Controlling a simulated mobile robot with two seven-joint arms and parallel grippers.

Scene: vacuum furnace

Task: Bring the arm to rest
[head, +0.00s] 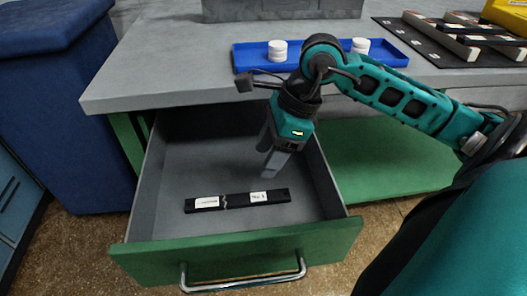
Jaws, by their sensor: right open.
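My right arm comes in from the right. Its gripper (269,158) points down over the open drawer (172,160). The fingers look empty; the gap between them is hard to see from this angle. A black bar with two white labels (238,200) lies on the drawer floor, in front of the fingers and apart from them. My left gripper does not show.
The drawer's green front (240,255) with its metal handle (243,284) sticks out from under the grey worktop (170,60). On top are a blue tray (390,51) with white round pieces (278,50) and, at right, a dark mat (428,60) with bars. A blue cabinet (70,130) stands left.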

